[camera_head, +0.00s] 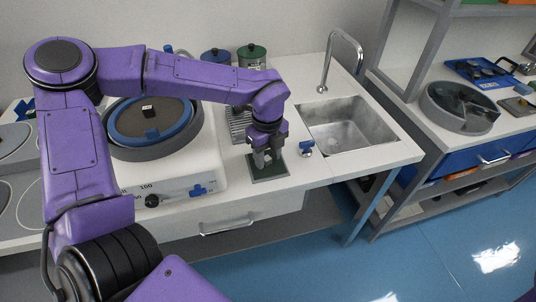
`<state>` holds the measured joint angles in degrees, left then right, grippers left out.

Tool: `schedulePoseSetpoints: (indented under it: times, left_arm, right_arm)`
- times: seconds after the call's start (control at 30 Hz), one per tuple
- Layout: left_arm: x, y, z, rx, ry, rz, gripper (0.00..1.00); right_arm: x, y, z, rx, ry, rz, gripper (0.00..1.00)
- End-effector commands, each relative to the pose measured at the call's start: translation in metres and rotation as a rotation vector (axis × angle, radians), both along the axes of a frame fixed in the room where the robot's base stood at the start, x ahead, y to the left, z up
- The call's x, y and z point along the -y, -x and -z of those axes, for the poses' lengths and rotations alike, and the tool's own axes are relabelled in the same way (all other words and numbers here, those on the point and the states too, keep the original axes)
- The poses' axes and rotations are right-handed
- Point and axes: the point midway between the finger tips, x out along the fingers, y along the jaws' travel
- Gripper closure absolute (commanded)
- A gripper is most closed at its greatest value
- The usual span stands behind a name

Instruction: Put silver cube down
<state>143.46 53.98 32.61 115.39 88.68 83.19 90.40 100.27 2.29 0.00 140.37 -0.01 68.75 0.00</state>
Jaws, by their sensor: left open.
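My left gripper (265,160) comes in from the left and points down over a dark green square plate (271,178) on the white bench. It is open, with its fingertips low over the plate. A small pale patch shows between the fingertips; it may be the silver cube, but it is too small and too covered to be sure. I cannot tell whether it touches the plate. My right gripper is out of view.
A white device with a round dark dish (152,119) and knobs stands left of the plate. A small blue-and-white item (306,148) sits just right of the plate, before the sink (347,126). Green (252,55) and blue-lidded (216,57) canisters stand behind.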

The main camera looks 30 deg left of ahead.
Motion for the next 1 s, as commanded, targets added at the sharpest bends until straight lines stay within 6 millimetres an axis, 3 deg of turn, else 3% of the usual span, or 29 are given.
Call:
schedulePoseSetpoints:
  times: [0.13,0.5,0.67,1.0]
  left_arm:
    - [0.000,-0.001,-0.022,0.004,0.000,-0.001,0.55]
    - [0.000,-0.001,-0.109,0.003,-0.001,-0.001,0.55]
    - [0.000,0.000,-0.122,0.000,-0.001,0.000,0.55]
    - [0.000,0.000,-0.128,0.000,0.000,0.000,0.55]
  right_arm:
    - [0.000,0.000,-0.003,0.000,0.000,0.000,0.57]
    - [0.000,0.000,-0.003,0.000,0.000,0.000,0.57]
    - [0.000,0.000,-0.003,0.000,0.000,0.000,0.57]
    - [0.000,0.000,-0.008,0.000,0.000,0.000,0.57]
